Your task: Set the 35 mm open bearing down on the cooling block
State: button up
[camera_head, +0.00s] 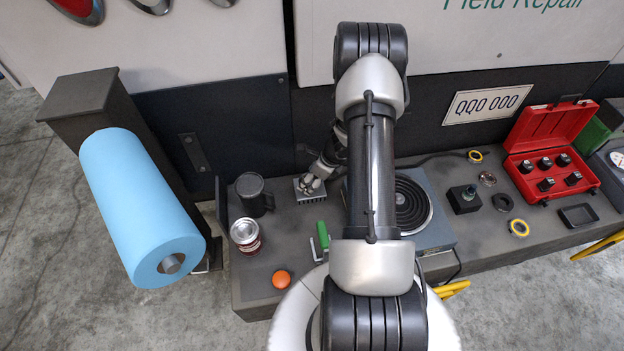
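The cooling block (309,200) is a small finned grey block on the bench, left of the hot plate. My gripper (312,184) is right over it, fingers pointing down at its top. The fingers are small in this view, and I cannot tell whether they are open, shut or touching the block. No bearing can be made out between them. A bare metal ring like an open bearing (488,179) lies on the right of the bench; its size cannot be read.
A hot plate (439,237) is partly behind my arm. A dark mug (253,195), a can (245,236) and a green-handled tool (322,236) stand near the block.

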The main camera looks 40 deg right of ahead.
jog(key=shift+f, duration=0.2)
jog(key=o, duration=1.3)
jog(key=shift+r, duration=0.1)
